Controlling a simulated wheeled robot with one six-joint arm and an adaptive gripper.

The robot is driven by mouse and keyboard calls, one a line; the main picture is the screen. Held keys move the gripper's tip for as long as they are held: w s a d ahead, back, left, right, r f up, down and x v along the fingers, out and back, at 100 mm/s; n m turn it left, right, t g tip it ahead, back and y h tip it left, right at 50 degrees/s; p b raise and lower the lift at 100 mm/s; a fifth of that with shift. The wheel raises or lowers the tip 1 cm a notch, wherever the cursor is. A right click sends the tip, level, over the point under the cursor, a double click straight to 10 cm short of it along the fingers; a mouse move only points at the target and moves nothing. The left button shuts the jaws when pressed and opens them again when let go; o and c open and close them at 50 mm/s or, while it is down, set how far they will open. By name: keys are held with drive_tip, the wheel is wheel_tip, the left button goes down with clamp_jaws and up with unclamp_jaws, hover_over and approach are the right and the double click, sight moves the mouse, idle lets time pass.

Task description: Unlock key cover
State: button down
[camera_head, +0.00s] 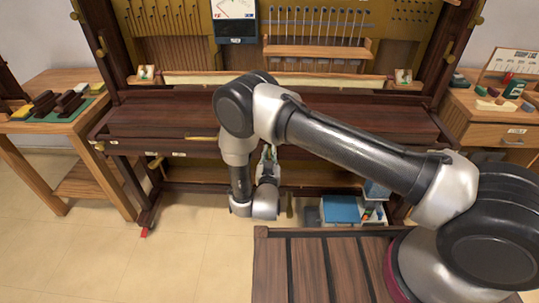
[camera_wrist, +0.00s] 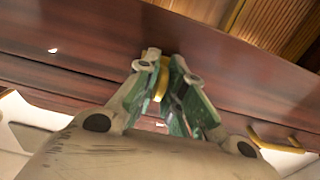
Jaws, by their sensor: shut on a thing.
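The key cover (camera_head: 360,118) is a long dark red-brown wooden lid across the front of the upright piano, and it looks closed. Its wood also fills much of the wrist view (camera_wrist: 95,50). My gripper (camera_head: 267,150) is at the front edge of the cover, partly hidden by my arm. In the wrist view my gripper (camera_wrist: 165,75) has its green-padded fingers closed around a small brass piece (camera_wrist: 161,82) at the wood front. Most of that piece is hidden between the fingers, so I cannot tell its lock position.
A brass handle (camera_wrist: 275,140) is on the right in the wrist view. Side tables with tools stand at left (camera_head: 75,78) and right (camera_head: 500,128). A blue box (camera_head: 341,209) lies below the piano. The floor at lower left is clear.

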drive_tip(key=c, duration=1.6)
unclamp_jaws()
drive_tip(key=shift+o, duration=0.2)
drive_tip(key=s, duration=1.2)
drive_tip(key=shift+a, duration=0.2)
